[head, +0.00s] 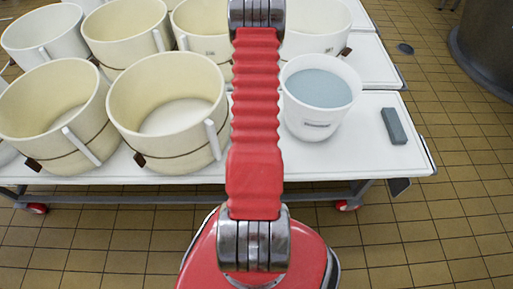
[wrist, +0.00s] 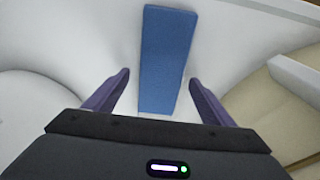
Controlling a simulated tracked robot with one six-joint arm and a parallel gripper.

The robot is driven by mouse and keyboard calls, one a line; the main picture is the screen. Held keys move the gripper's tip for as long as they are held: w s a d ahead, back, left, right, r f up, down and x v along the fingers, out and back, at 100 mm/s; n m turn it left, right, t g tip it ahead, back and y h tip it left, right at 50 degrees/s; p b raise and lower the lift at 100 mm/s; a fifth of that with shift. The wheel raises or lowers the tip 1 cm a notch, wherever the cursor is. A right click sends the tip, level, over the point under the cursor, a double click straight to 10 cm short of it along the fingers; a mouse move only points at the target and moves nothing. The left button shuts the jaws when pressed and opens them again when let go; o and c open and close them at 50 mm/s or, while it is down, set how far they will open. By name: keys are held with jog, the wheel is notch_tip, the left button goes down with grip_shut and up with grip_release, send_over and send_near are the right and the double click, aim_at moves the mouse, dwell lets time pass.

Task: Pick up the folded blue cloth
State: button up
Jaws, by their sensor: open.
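The folded blue cloth (wrist: 166,60) is a flat, narrow blue strip on a white surface in the wrist view. It runs from the top edge down to between my fingers. My gripper (wrist: 160,85) is open, with one dark purple finger on each side of the cloth and a gap to both. The near end of the cloth lies between the fingers; I cannot tell the height left above it. In the head view I do not make out this cloth, and my red arm covers the middle of the table. My gripper is out of sight there.
A white bucket (head: 318,92) with pale blue contents stands right of my arm. A grey-blue block (head: 394,126) lies on the white table (head: 365,150) near its right end. Cream tubs (head: 170,115) crowd the left. In the wrist view, a cream tub (wrist: 262,115) is close on the right.

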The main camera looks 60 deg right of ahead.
jog(key=shift+c, duration=0.4)
jog(key=c, duration=1.2)
jog(key=shift+r, duration=0.1)
jog(key=shift+c, duration=0.2)
notch_tip(320, 180, up, 10)
jog(key=shift+w+a, duration=0.1)
jog(key=shift+a, duration=0.05)
dwell(0.4)
